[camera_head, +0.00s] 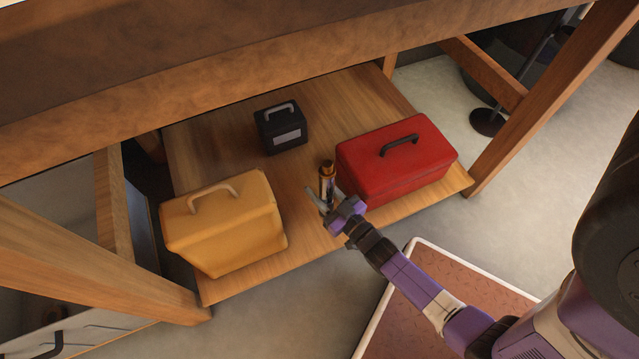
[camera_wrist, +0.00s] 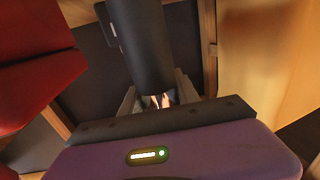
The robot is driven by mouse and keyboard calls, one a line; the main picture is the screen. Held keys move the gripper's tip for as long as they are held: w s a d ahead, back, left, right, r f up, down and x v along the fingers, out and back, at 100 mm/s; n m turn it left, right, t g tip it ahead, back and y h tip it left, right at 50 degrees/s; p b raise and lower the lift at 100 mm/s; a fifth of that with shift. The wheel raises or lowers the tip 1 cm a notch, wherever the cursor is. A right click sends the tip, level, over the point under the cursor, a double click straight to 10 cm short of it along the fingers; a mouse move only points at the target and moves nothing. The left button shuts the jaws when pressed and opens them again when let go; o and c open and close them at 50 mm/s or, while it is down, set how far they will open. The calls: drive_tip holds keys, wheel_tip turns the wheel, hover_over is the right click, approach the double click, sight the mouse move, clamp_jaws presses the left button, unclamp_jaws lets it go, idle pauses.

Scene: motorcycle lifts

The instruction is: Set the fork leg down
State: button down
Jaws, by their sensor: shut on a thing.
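The fork leg (camera_head: 327,176) is a short upright cylinder with a gold-brown top and a darker body. It is over the low wooden shelf, left of the red toolbox. My gripper (camera_head: 325,201) is shut on it, low on its body. In the wrist view the fork leg (camera_wrist: 142,45) shows as a dark cylinder rising from between the fingers of my gripper (camera_wrist: 160,98). Its lower end is hidden by the gripper, so I cannot tell whether it touches the shelf (camera_head: 345,100).
A red toolbox (camera_head: 400,170) stands close on the right, a yellow box (camera_head: 225,232) on the left, and a small black box (camera_head: 280,133) behind. The bench top (camera_head: 230,80) overhangs the shelf, with wooden legs (camera_head: 550,95) at its sides. Bare shelf lies between the boxes.

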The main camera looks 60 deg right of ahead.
drive_tip(key=shift+w+f+b, duration=0.1)
drive_tip(key=shift+f+b, duration=1.35)
drive_tip(key=shift+f, duration=1.45)
drive_tip(key=c, duration=0.9)
unclamp_jaws()
drive_tip(key=shift+f, duration=0.1)
drive_tip(key=p+v, duration=0.2)
drive_tip(key=v, duration=1)
